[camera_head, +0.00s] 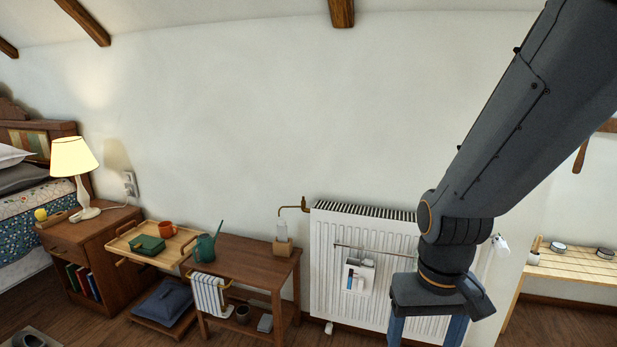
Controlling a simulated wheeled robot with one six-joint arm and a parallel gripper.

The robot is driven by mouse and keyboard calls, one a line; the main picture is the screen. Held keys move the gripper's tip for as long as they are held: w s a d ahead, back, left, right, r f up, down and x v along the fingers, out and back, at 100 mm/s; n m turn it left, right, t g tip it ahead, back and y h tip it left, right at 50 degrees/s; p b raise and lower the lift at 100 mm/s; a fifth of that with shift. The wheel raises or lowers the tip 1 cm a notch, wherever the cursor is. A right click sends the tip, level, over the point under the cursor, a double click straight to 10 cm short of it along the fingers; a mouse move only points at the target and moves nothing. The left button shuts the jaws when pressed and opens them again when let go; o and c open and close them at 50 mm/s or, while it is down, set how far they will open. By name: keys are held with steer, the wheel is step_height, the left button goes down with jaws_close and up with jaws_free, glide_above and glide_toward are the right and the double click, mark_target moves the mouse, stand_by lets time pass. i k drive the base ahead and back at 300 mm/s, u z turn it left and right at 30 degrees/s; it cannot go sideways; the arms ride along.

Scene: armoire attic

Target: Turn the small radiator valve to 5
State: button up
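A white panel radiator (335,240) stands against the wall right of centre. A small white knob (500,245), which looks like its valve, sticks out at the radiator's upper right side. Its numbers are too small to read. Another small white fitting (328,328) shows at the radiator's lower left; I cannot tell what it is. My gripper (426,338) hangs in front of the radiator, pointing down, left of and below the white knob. Its two blue fingers stand apart with nothing visible between them; their tips are cut off by the lower edge. My arm hides the radiator's upper right part.
A rail with a white holder (357,278) hangs on the radiator front. A brown side table (255,262) with a watering can (204,248) and a bottle (282,230) stands left of it. A light wooden bench (570,268) stands at the right.

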mark_target(499, 244)
steer(key=u, duration=0.05)
steer(key=k, duration=0.45)
steer(key=u, duration=0.65)
steer(key=i, duration=0.7)
steer(key=z, duration=1.35)
